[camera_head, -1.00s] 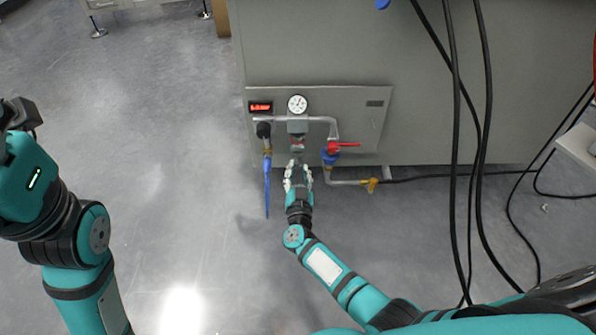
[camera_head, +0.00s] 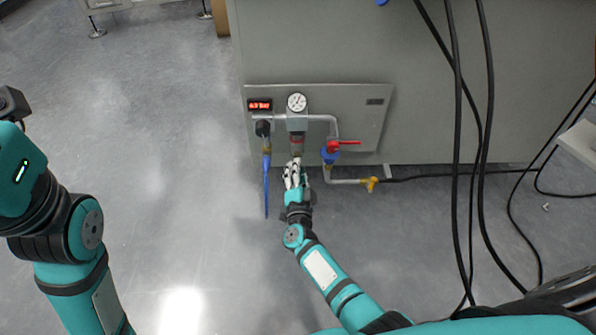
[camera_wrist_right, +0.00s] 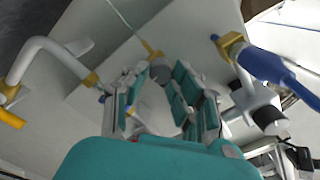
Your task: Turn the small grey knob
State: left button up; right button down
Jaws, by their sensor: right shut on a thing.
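The small grey knob (camera_wrist_right: 160,72) is between the fingertips of my right gripper (camera_wrist_right: 160,84) in the right wrist view. In the head view it sits at the lower end of the regulator (camera_head: 297,123), below the gauge, and the fingers mostly hide it. My right gripper (camera_head: 295,165) is shut on it from below, with its finger pads on both sides. Only my left arm shows, at the left edge of the head view; its fingers are not visible.
A round gauge (camera_head: 297,102) and a red display (camera_head: 260,105) sit on the panel above. A red-handled valve (camera_head: 345,143) is close on the right. Black cables (camera_head: 455,140) hang further right.

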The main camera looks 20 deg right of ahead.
jog(key=shift+m, duration=0.3)
jog(key=c, duration=1.1)
grip_release()
